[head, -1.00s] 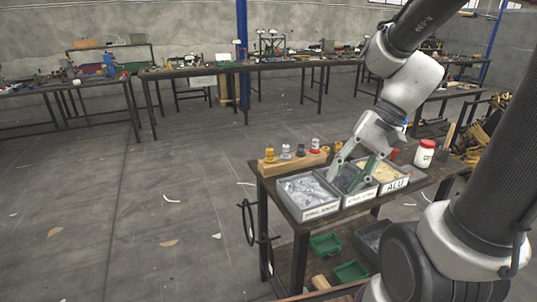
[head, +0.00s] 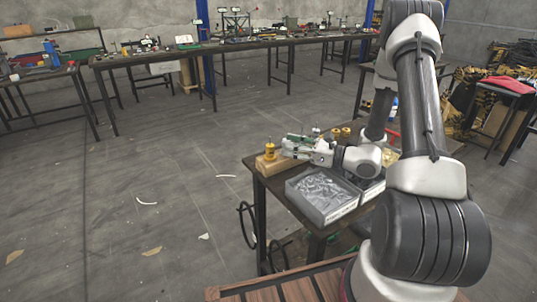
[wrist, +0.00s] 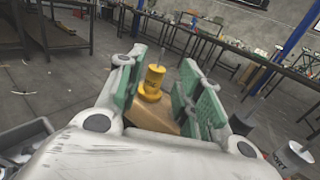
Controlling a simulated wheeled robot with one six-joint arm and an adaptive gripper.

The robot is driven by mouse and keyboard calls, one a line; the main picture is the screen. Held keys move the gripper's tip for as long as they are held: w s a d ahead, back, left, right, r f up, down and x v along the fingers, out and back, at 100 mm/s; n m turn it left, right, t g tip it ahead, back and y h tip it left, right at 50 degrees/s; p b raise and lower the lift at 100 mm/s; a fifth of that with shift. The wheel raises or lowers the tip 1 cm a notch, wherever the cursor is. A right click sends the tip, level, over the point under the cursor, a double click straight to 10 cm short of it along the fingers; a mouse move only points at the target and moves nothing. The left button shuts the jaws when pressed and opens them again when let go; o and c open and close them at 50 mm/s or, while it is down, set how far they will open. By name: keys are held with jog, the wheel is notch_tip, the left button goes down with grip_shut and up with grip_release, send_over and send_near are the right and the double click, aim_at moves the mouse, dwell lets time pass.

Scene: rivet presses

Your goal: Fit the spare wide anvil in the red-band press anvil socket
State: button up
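A yellow stepped cylinder with a thin pin on top (head: 270,151) stands at the left end of a wooden block (head: 268,166) on the work table. I cannot tell whether it is the spare wide anvil. The same yellow piece (wrist: 152,82) shows between and beyond my fingers in the wrist view. My gripper (head: 287,146) is open, green-padded and low over the block, pointing left at this piece; nothing is held. My gripper and arm hide most of the block's other pieces. No red-band press or anvil socket can be made out.
A grey bin of silver rivets (head: 343,214) stands at the table's front, close under my arm. Two yellow pieces (head: 341,132) stand behind my gripper. A white jar (wrist: 296,156) is at lower right in the wrist view.

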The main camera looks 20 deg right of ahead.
send_over(270, 156)
jog(key=d, duration=0.1)
jog(key=shift+w+d+r, duration=0.1)
jog(key=shift+w+d, duration=0.1)
jog(key=shift+w, duration=0.05)
grip_shut()
